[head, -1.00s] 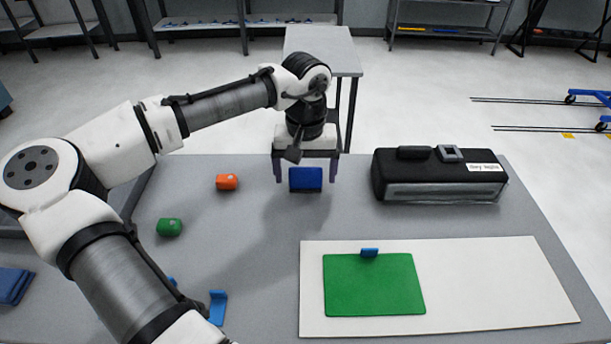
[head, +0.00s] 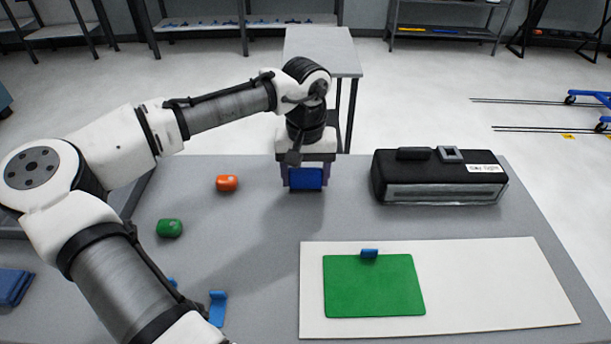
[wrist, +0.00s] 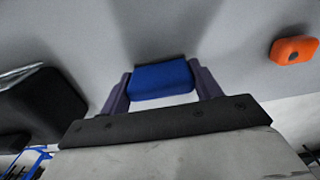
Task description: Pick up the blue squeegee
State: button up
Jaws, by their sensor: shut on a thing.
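The blue squeegee (head: 306,179) is a small blue block near the far edge of the grey table. It also shows in the wrist view (wrist: 162,80), between the two fingers. My gripper (head: 305,181) points down at it, with one finger on each side. In the wrist view my gripper (wrist: 162,90) is shut on the blue squeegee, both fingers against its ends. Whether the squeegee touches the table is hard to tell.
An orange block (head: 227,183) and a green block (head: 169,228) lie left of my gripper. A black case (head: 440,176) stands to the right. A white board (head: 480,285) with a green sheet (head: 374,285) lies in front. A blue cloth (head: 14,286) is at the far left.

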aim_at(305, 169)
notch_tip(305, 169, up, 20)
jog(key=b, duration=0.1)
dwell(0.4)
